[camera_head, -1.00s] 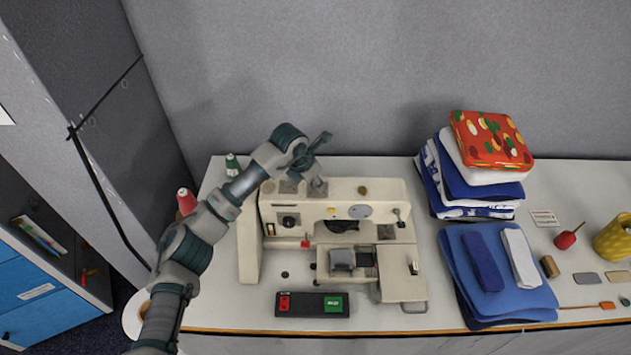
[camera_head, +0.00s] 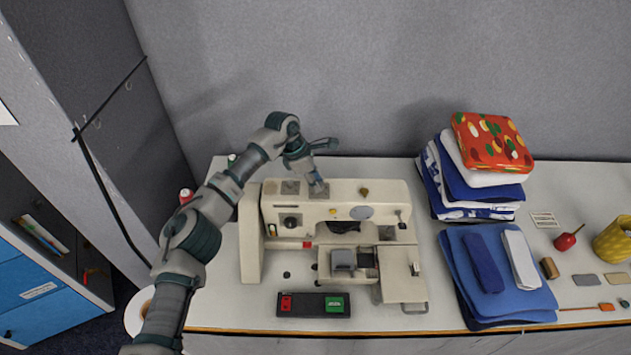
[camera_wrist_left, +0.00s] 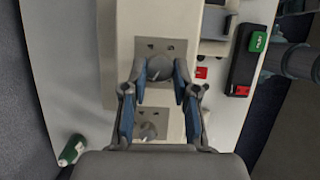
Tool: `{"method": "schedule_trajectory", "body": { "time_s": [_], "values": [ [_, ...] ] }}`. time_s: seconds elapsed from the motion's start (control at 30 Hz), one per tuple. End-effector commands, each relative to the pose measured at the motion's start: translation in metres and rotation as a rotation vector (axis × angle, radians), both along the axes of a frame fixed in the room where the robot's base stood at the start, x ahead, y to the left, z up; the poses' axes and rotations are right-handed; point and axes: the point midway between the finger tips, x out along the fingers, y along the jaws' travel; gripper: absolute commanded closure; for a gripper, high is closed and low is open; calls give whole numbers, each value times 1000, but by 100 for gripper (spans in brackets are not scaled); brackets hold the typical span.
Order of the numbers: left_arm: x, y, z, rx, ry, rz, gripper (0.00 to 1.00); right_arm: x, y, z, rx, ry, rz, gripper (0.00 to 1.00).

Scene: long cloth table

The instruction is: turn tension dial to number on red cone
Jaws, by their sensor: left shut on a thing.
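My left gripper (camera_head: 316,182) reaches down onto the top of the cream sewing machine (camera_head: 250,245). In the left wrist view its fingers (camera_wrist_left: 160,76) are shut on a round grey knob (camera_wrist_left: 160,66) on a square metal plate. A second, similar plate with a small knob (camera_wrist_left: 148,131) lies between the fingers' bases in that view. A black dial (camera_head: 290,221) is on the machine's front. The red cone (camera_head: 186,195) stands left of the machine, partly hidden by my arm; no number is readable on it. My right gripper is not in view.
A green cone (camera_wrist_left: 72,149) stands near the machine's end. A black box with red and green buttons (camera_head: 312,305) lies in front. Stacked fabrics (camera_head: 470,200) and blue folded cloth (camera_head: 475,255) are to the right. The gray wall is behind.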

Motion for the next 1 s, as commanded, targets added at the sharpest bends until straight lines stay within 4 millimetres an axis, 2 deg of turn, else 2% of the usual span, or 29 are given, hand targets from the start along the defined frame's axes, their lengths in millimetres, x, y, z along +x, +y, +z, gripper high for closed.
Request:
{"method": "schedule_trajectory", "body": {
  "time_s": [0.03, 0.43, 0.73, 1.0],
  "values": [
    [3, -2, 7, -8, -12, -32, 100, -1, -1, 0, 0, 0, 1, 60],
    [5, -2, 6, -6, -14, -247, 100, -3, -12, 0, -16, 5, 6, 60],
    [5, -2, 6, -7, -15, -292, 100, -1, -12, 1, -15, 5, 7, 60],
    [5, -2, 7, -6, -16, -294, 100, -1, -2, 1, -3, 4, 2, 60]
  ]
}}
